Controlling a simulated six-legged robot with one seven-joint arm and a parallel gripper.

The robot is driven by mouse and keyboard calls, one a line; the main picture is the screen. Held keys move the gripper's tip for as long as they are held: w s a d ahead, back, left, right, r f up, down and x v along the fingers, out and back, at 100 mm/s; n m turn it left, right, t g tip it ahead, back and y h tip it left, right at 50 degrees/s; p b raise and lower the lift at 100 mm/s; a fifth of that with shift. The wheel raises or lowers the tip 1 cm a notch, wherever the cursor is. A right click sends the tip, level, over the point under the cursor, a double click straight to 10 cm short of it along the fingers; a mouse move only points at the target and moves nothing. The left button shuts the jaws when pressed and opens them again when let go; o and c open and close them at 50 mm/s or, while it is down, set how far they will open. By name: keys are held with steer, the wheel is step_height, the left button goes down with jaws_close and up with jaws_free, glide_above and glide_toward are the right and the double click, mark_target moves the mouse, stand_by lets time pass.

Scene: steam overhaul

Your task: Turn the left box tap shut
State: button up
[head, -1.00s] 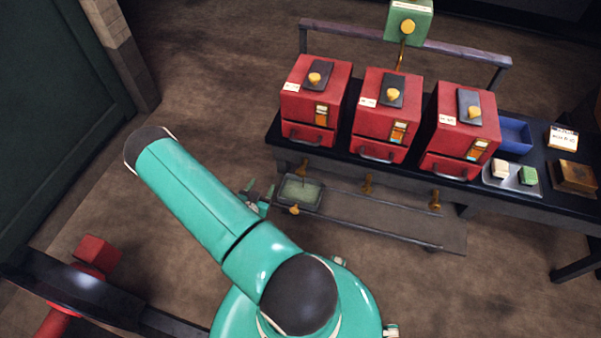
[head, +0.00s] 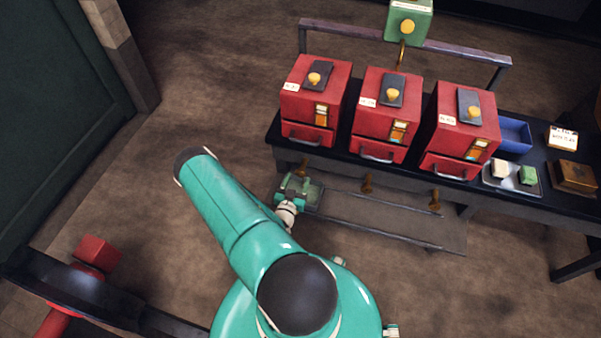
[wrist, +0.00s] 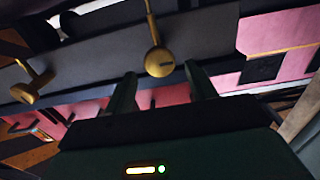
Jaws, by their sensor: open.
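Three brass taps sit in a row along the front of the bench, below three red boxes. The left box tap (head: 301,167) is under the left red box (head: 315,92). In the wrist view my gripper (wrist: 161,74) is open. A brass tap (wrist: 158,62) with a round end and a thin stem shows between and just beyond the fingertips. I cannot tell whether either finger touches it.
The middle tap (head: 367,183) and right tap (head: 435,200) are farther right along the bench front. A second brass tap (wrist: 33,85) shows at left in the wrist view.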

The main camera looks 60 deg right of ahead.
mark_target(300, 174)
steer(key=shift+w+d, duration=0.2)
steer(key=shift+d, duration=0.9)
steer(key=shift+w+d, duration=0.15)
steer(key=shift+d, duration=0.95)
steer(key=c, duration=0.9)
